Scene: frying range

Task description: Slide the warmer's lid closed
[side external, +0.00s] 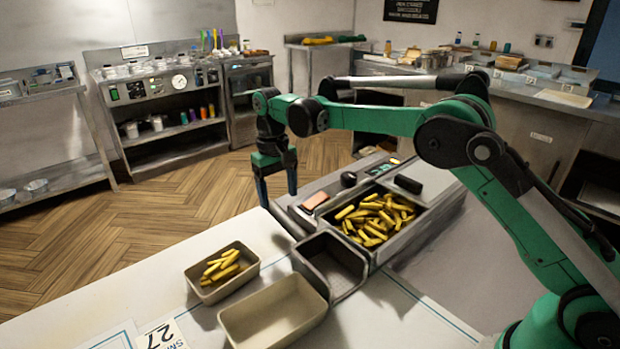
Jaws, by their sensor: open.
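The warmer (415,222) is a steel bin on the counter, uncovered at the top, with many yellow fries (375,220) showing inside. A flat steel panel with a black block-shaped handle (408,184) lies along the bin's far side; it looks like the lid, slid back, but I cannot be sure. My gripper (278,197) points down with its two fingers apart and nothing between them. It is to the left of the warmer, near the counter's far edge, and apart from the handle.
An empty dark steel bin (330,271) adjoins the warmer's left end. A beige tray with several fries (224,288) and an empty beige tray (273,318) stand in front.

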